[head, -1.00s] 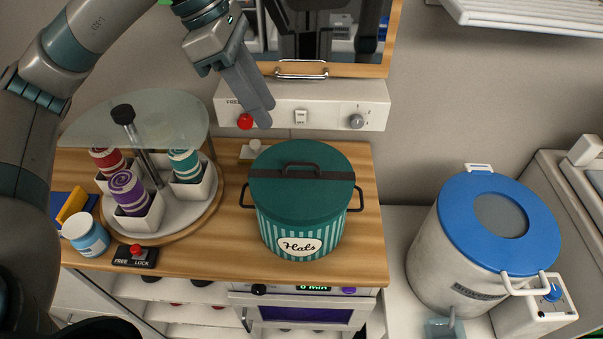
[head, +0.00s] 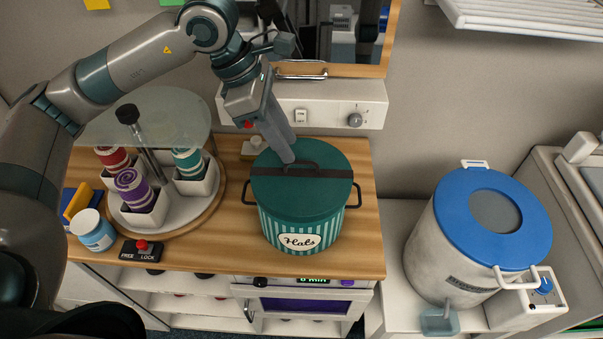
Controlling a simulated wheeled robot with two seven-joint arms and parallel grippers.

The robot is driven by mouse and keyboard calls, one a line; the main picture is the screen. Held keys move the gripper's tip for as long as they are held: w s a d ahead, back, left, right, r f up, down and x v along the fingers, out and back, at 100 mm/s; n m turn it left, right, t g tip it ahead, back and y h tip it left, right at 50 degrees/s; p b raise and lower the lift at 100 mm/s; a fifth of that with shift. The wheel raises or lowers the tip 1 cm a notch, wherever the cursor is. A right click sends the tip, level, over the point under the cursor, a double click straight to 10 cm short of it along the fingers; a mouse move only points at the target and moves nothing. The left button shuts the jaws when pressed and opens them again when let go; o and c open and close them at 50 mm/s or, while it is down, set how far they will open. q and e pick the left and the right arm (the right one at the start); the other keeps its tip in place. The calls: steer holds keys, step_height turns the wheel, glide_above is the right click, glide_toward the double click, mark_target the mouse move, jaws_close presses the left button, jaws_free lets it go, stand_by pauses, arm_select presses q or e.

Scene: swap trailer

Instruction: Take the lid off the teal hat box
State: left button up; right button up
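The teal hat box (head: 287,233) stands upright on the wooden counter, with teal and white stripes, a "Hats" label and black side handles. Its teal lid (head: 315,200) is on, with a dark band and a black arched handle (head: 303,165) on top. My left gripper (head: 288,158) reaches down from above, its fingertips at the left end of the lid handle. The fingers overlap in this view, so I cannot tell whether they are open or grip the handle. My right gripper is not in view.
A rotating stand (head: 180,216) with colored rolls in white cups and a glass cover is on the left. A white control panel (head: 330,105) with a knob is behind the box. A metal drum (head: 425,253) with a blue lid stands on the right.

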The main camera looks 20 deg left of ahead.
mark_target(298, 155)
arm_select(q)
steer(key=shift+w+d+f+p, duration=0.1)
steer(key=shift+d+f+p, duration=0.3)
steer(key=shift+p, duration=0.2)
steer(key=p+x, duration=0.1)
steer(key=x, duration=0.2)
steer(key=shift+w+r+p, duration=0.1)
steer(key=shift+p, duration=0.25)
steer(key=shift+w+d+f, duration=0.1)
steer(key=shift+d+f, duration=0.1)
steer(key=shift+f, duration=0.35)
jaws_close()
